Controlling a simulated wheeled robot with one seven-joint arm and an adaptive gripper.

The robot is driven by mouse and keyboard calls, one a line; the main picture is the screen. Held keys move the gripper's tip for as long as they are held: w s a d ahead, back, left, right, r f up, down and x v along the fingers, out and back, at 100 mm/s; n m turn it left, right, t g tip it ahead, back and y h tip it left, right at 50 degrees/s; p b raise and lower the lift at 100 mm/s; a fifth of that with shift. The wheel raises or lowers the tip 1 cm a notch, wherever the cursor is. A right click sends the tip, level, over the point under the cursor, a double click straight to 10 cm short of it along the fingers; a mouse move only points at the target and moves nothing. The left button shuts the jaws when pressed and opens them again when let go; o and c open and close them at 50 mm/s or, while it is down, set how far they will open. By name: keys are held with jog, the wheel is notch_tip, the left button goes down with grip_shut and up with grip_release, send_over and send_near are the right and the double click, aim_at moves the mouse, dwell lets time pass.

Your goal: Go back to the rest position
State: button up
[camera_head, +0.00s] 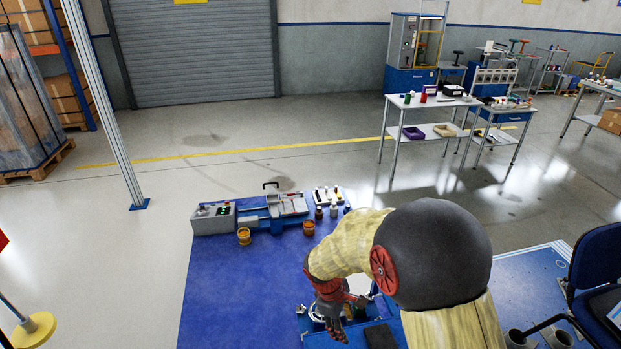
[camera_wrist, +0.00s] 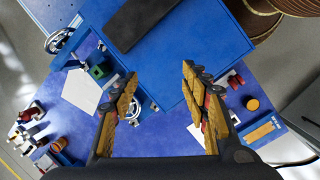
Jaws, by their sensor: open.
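My gripper (camera_head: 333,322) hangs at the end of my bent arm, over the front right part of the blue table (camera_head: 230,290). In the wrist view my gripper (camera_wrist: 160,88) has its two yellow-padded fingers wide apart, with only blue surface seen between them and nothing held. A blue block or box top with a black bar (camera_wrist: 147,22) on it lies beyond the fingertips. My arm hides part of the table's right side in the head view.
A grey and blue machine (camera_head: 285,207) and a control box (camera_head: 213,218) stand at the table's back edge, near two orange cups (camera_head: 244,236) (camera_head: 308,228). A blue chair (camera_head: 597,262) stands at right. The table's left part is clear.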

jog(key=s+d+r+m+t+y, duration=0.1)
jog(key=s+d+r+m, duration=0.2)
jog(key=s+r, duration=0.4)
jog(key=s+d+r+m+t+y, duration=0.1)
jog(key=s+r+m, duration=0.4)
jog(key=r, duration=0.7)
jog(key=s+d+r+m+t+y, duration=0.1)
jog(key=s+d+r+m+t, duration=0.2)
jog(key=s+r, duration=0.6)
jog(key=d+r+m, duration=0.1)
jog(key=d, duration=0.1)
jog(key=shift+d+m, duration=0.3)
